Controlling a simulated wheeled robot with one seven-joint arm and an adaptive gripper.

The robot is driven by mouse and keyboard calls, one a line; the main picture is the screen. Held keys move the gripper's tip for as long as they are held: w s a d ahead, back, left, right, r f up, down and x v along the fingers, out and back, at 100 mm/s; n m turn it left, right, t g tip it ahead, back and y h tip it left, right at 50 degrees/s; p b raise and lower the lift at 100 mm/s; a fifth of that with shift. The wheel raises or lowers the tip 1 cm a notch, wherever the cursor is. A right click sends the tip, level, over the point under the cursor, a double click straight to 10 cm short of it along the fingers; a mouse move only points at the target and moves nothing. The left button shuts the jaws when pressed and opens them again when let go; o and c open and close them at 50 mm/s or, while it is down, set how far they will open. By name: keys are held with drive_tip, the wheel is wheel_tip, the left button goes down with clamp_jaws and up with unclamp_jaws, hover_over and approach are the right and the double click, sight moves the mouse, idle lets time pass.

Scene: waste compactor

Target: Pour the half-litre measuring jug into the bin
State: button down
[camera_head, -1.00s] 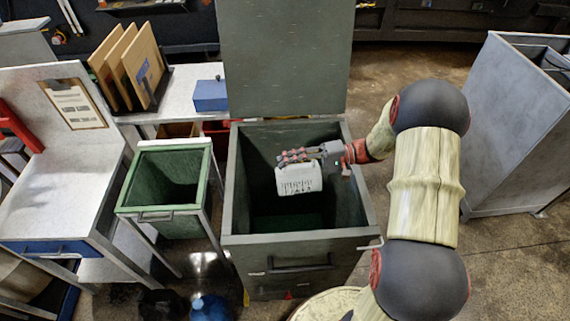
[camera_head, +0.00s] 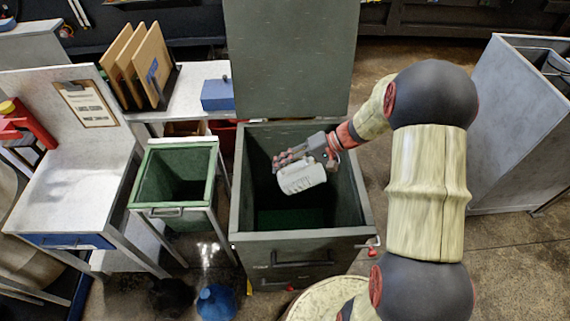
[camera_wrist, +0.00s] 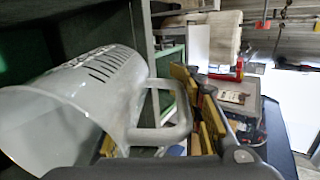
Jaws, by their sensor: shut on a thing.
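The measuring jug (camera_head: 302,178) is whitish and translucent with dark graduation marks. My gripper (camera_head: 297,155) is shut on it and holds it tilted over the open mouth of the dark green-grey bin (camera_head: 302,238). In the wrist view the jug (camera_wrist: 90,98) lies on its side at the left, its mouth toward the lower left. Its handle (camera_wrist: 170,130) is at the gripper fingers (camera_wrist: 200,110). I see no liquid or other contents leaving the jug. The bin's lid (camera_head: 290,60) stands up and open behind it.
A smaller green open bin (camera_head: 175,210) stands in a frame to the left. A metal table (camera_head: 75,190) with a clipboard is farther left. A blue box (camera_head: 217,94) lies on the back bench. A tall grey cabinet (camera_head: 510,140) stands at the right.

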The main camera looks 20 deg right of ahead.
drive_tip(key=shift+a+r+g+h+p, duration=0.1)
drive_tip(key=shift+a+g+h+p, duration=0.2)
drive_tip(key=shift+h+p, duration=1.15)
drive_tip(key=p, duration=0.2)
drive_tip(key=h+p, duration=0.1)
drive_tip(key=p, duration=0.1)
drive_tip(key=shift+w+a, duration=0.1)
drive_tip(key=shift+a, duration=0.15)
drive_tip(key=h+p, duration=0.1)
drive_tip(key=p, duration=0.2)
drive_tip(key=shift+g+h, duration=0.35)
drive_tip(key=shift+g, duration=0.05)
drive_tip(key=h+p, duration=0.2)
drive_tip(key=p, duration=0.6)
drive_tip(key=shift+d+g+h, duration=0.1)
drive_tip(key=shift+g+h, duration=0.2)
drive_tip(key=shift+h, duration=0.1)
drive_tip(key=h+p, duration=0.2)
drive_tip(key=p, duration=0.7)
drive_tip(key=shift+d+g, duration=0.1)
drive_tip(key=shift+g, duration=0.2)
drive_tip(key=shift+f+h+p, duration=0.25)
drive_tip(key=shift+h+p, duration=0.15)
drive_tip(key=shift+p, duration=0.4)
